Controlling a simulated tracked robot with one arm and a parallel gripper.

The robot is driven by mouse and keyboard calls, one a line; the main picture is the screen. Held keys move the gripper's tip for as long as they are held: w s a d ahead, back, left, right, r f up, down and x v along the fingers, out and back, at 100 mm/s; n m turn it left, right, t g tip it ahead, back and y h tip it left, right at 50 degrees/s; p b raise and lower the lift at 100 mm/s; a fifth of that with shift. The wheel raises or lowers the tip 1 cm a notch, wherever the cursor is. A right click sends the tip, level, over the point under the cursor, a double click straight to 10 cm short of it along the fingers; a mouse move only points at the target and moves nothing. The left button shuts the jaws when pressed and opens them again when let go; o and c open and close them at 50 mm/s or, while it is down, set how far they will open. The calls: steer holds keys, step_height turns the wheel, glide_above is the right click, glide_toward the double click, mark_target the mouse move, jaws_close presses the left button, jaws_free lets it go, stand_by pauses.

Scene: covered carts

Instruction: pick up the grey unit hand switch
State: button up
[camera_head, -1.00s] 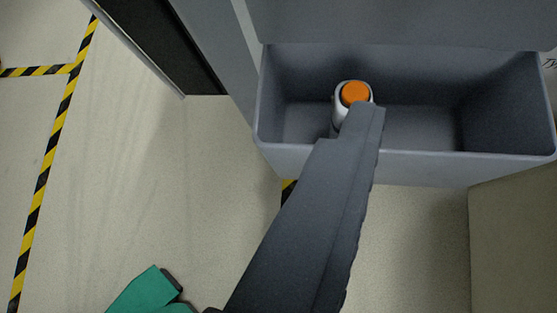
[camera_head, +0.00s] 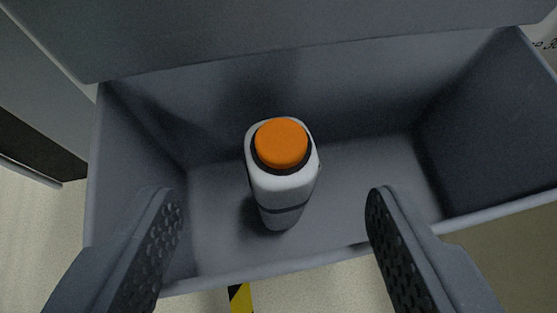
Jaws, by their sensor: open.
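The grey unit hand switch (camera_head: 283,187) stands upright in an open grey bin. It has a pale grey body, a dark band low down, a black collar and an orange button on top. My gripper (camera_head: 270,215) is open, with one textured finger at the lower left and one at the lower right. The switch lies between and beyond the two fingertips in the picture, and neither finger touches it.
A grey panel (camera_head: 280,30) overhangs the back of the bin. Pale floor with a yellow and black stripe (camera_head: 240,298) shows below.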

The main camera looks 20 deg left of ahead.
mark_target(282, 163)
steer(key=b+x, duration=0.1)
steer(key=x, duration=0.3)
steer(key=shift+s+d+f+b, duration=0.1)
steer(key=shift+d+b, duration=0.1)
steer(key=shift+b, duration=0.15)
steer(key=shift+w+a+f, duration=0.2)
steer(key=shift+w+f, duration=0.15)
steer(key=shift+w, duration=0.25)
jaws_close()
